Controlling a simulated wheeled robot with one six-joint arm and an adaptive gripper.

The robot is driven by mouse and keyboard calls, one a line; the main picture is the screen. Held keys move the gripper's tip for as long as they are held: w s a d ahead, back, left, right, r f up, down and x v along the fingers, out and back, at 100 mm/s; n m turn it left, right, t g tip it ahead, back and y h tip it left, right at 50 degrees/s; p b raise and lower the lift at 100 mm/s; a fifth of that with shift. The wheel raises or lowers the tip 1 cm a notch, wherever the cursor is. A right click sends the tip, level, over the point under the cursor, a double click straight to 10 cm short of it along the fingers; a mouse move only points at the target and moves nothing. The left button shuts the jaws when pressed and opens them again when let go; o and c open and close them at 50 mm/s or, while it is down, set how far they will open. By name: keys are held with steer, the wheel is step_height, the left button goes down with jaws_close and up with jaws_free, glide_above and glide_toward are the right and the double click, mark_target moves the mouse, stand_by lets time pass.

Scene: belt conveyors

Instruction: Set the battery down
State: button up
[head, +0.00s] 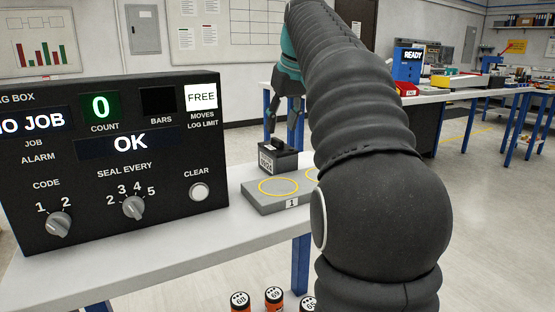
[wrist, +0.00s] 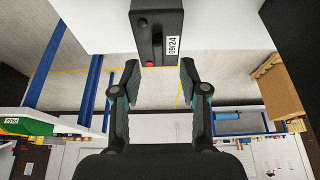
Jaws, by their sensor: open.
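The battery appears to be a dark box with a white printed label (head: 278,161). It stands upright on the white table, at the back of a grey plate; I cannot tell whether it rests on the plate or just behind it. In the wrist view the dark box (wrist: 158,20) shows a red knob and a label at the top centre. My gripper (head: 283,127) is open just above the box in the head view. In the wrist view my gripper's fingers (wrist: 158,70) are spread to either side of the box's near end, with gaps visible.
The grey plate (head: 262,203) bears yellow rings and a "1" tag. A black control box (head: 110,165) stands left on the white table (head: 160,262), reading OK and count 0. Several orange-and-black cylinders (head: 274,298) stand below the table's front edge. Another bench (head: 440,93) is behind right.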

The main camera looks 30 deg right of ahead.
mark_target(278, 139)
steer(key=x, duration=0.4)
steer(key=shift+w+d+f+b, duration=0.1)
steer(key=shift+w+d+b, duration=0.05)
steer(key=shift+w+b, duration=0.15)
steer(key=shift+s, duration=0.1)
jaws_close()
